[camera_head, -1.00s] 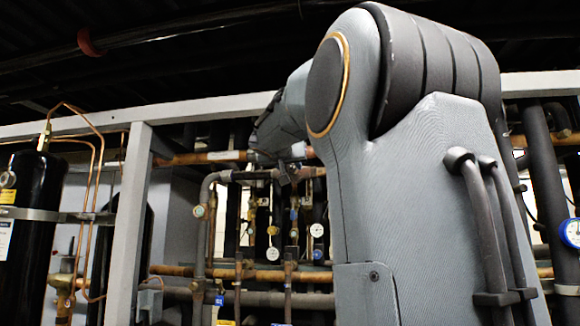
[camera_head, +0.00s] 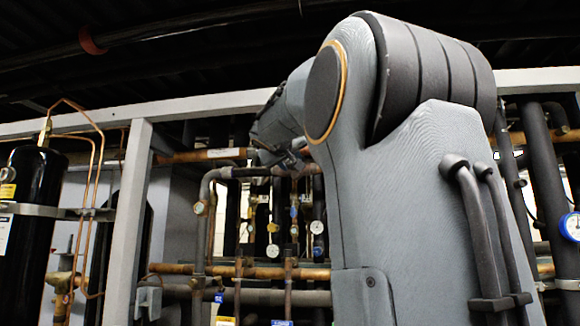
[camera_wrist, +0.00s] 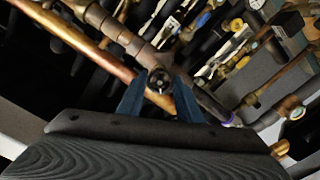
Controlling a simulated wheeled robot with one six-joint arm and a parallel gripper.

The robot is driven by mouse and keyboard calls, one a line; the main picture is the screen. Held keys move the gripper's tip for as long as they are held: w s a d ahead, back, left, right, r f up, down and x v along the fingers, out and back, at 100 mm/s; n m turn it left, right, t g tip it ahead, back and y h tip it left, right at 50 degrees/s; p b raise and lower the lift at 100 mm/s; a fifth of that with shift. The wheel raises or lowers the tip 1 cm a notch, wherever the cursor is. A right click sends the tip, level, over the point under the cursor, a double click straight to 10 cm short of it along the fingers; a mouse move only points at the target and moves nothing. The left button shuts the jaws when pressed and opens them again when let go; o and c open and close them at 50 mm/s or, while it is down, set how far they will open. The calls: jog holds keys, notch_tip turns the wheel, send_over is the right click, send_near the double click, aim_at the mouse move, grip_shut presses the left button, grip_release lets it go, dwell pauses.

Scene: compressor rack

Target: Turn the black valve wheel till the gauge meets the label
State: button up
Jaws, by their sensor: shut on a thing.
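The black valve wheel (camera_wrist: 160,80) shows in the middle of the wrist view, between the two dark blue fingers of my gripper (camera_wrist: 159,92). The fingers are on either side of it, shut on it. In the head view my gripper (camera_head: 288,163) is small and far off at the pipes, and the wheel cannot be made out. Round gauges show there: a blue-rimmed one (camera_head: 570,228) at the right edge, a white one (camera_head: 317,227) and another white one (camera_head: 272,251) in the middle. Their needles are too small to read. I cannot tell which gauge or label the task means.
Copper and dark pipes (camera_head: 240,272) run across the rack, close around my gripper. A pale upright post (camera_head: 128,220) and a black tank (camera_head: 32,215) stand at the left. In the wrist view a copper pipe (camera_wrist: 95,50) passes close by the fingers. My arm hides much of the right side.

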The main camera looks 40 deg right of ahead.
jog(key=n, duration=0.4)
jog(key=shift+n, duration=0.3)
jog(key=n, duration=0.4)
jog(key=shift+n, duration=0.4)
jog(key=o, duration=1)
jog(key=shift+o, duration=0.2)
jog(key=b+v, duration=0.3)
jog(key=v, duration=0.5)
jog(key=shift+r, duration=0.1)
